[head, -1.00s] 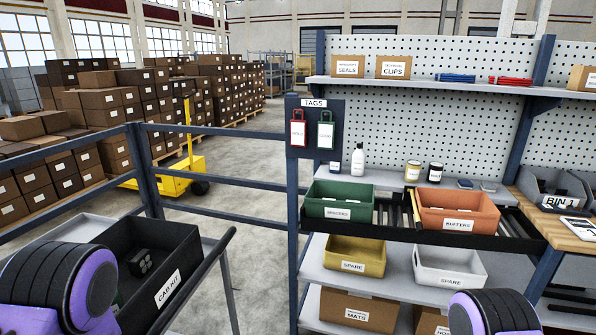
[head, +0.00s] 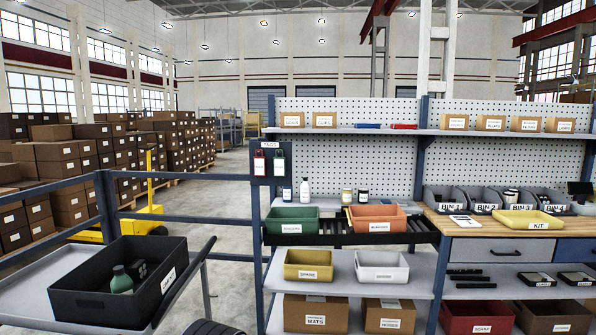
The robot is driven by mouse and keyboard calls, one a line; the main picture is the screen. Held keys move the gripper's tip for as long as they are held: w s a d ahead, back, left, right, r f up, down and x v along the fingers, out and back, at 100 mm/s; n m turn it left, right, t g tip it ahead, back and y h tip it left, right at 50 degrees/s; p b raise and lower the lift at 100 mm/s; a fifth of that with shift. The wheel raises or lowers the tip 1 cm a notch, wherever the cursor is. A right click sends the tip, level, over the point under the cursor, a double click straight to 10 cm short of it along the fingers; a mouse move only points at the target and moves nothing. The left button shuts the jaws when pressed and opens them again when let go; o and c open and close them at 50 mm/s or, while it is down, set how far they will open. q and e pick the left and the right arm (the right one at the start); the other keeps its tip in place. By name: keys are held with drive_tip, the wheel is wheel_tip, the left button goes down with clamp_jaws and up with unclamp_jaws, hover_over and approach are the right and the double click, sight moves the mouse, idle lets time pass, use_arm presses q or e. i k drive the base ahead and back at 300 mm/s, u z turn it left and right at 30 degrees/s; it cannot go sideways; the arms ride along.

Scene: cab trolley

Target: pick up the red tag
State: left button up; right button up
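The red tag (head: 260,166) hangs on the left side of the dark tag board (head: 271,183), at the left end of the shelving. Neither of my grippers shows. A dark rounded piece at the bottom edge looks like part of my arm, with no fingers visible.
A black crate (head: 92,302) holding a green bottle (head: 121,280) stands on a grey trolley (head: 40,274) at lower left. A blue rail (head: 190,219) runs between trolley and shelving. Below the board's right are a green bin (head: 291,229) and orange bin (head: 377,226).

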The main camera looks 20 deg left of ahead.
sight(260, 162)
drive_tip(key=z, duration=0.1)
drive_tip(key=i, duration=2.1)
drive_tip(key=u, duration=1.5)
drive_tip(key=i, duration=0.8)
drive_tip(key=u, duration=0.9)
